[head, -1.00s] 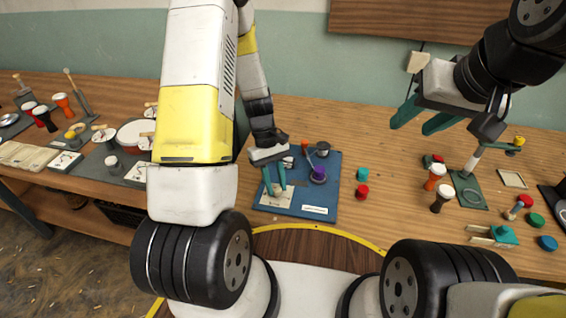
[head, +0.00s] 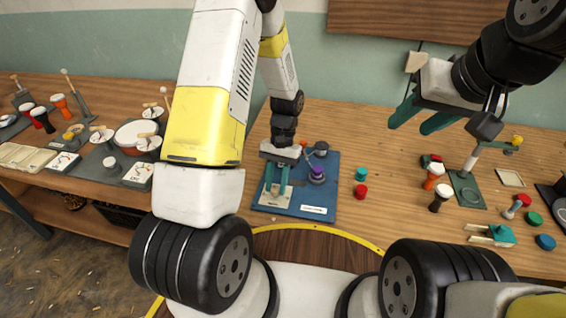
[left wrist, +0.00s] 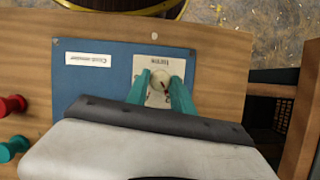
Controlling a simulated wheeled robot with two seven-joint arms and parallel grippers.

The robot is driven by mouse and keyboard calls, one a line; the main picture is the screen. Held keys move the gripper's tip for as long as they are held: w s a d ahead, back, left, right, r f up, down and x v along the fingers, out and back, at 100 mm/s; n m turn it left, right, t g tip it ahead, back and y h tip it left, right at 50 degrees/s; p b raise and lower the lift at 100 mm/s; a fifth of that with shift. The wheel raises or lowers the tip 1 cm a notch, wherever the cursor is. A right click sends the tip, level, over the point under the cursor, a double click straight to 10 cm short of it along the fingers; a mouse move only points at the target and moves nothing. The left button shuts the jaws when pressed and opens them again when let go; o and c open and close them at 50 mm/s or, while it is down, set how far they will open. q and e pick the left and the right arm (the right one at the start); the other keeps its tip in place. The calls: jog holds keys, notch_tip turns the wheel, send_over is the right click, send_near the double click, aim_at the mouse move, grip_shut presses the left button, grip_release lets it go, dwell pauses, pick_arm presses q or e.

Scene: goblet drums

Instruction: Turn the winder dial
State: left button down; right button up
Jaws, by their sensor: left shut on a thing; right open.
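The winder dial (left wrist: 159,80) is a round pale knob with a dark mark on a cream plate (left wrist: 146,68), seen in the left wrist view. The plate sits on a blue board (head: 328,190) on the bench. My left gripper (head: 275,188) points down over the plate in the head view. Its teal fingers (left wrist: 162,88) are shut on the dial, one on each side. In the head view the fingers mostly hide the dial. My right gripper (head: 420,122) is open and empty, raised above the bench at the right.
A purple-topped part (head: 317,171) and a dark round part (head: 321,149) stand on the blue board near my left gripper. Teal (head: 361,174) and red (head: 360,191) pieces lie right of the board. Small goblet drums (head: 440,197) stand farther right.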

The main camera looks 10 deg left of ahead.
pick_arm(q)
jog(key=shift+m, duration=0.5)
dwell(0.3)
jog(key=c, duration=1.1)
grip_release()
jog(key=v, duration=0.7)
jog(key=shift+d+r, duration=0.25)
jog(key=shift+r, duration=0.15)
